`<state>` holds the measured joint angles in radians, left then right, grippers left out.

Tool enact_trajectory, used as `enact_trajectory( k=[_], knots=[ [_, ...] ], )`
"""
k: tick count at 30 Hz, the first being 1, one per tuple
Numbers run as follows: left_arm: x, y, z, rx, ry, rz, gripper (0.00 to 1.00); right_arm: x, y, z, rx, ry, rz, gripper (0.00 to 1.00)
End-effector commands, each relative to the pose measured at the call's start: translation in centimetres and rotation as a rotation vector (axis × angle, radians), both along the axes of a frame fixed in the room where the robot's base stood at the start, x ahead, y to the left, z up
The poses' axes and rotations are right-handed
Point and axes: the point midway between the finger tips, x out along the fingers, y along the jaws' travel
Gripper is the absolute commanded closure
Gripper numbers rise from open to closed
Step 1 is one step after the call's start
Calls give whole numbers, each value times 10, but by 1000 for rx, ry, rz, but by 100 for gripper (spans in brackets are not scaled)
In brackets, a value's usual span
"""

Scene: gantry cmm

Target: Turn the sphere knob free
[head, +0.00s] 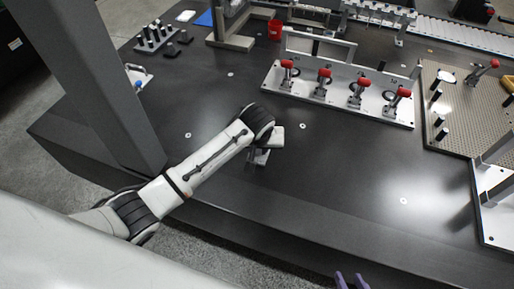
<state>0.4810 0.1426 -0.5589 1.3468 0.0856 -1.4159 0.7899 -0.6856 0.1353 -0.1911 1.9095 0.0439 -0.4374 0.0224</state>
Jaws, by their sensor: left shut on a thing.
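My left arm reaches in from the left over the dark table. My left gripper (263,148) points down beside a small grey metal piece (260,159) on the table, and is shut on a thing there. The sphere knob itself is hidden behind my wrist and gripper, so I cannot make out its shape or how it sits. My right gripper (351,281) shows only as two purple fingertips at the bottom edge. They are apart, with nothing seen between them, and far from the grey piece.
A white plate with several red-handled clamps (323,98) stands behind to the right. A perforated board (466,117) lies at the far right. A red cup (274,30) and a rack of black pegs (152,38) are at the back. The table right of my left gripper is clear.

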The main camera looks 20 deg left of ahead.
Motion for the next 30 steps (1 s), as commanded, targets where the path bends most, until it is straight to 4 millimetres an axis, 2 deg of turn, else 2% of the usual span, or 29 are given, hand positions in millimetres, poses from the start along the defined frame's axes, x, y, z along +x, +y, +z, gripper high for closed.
enact_trajectory(
  k=[14, 30],
  knots=[
    [3, -5, 2, -2, -3, 424, 100, 0, 0, 0, 0, -1, 0, 69],
    [4, -4, 2, -1, -6, 437, 100, 0, 0, 0, 0, -1, 0, 69]
  ],
)
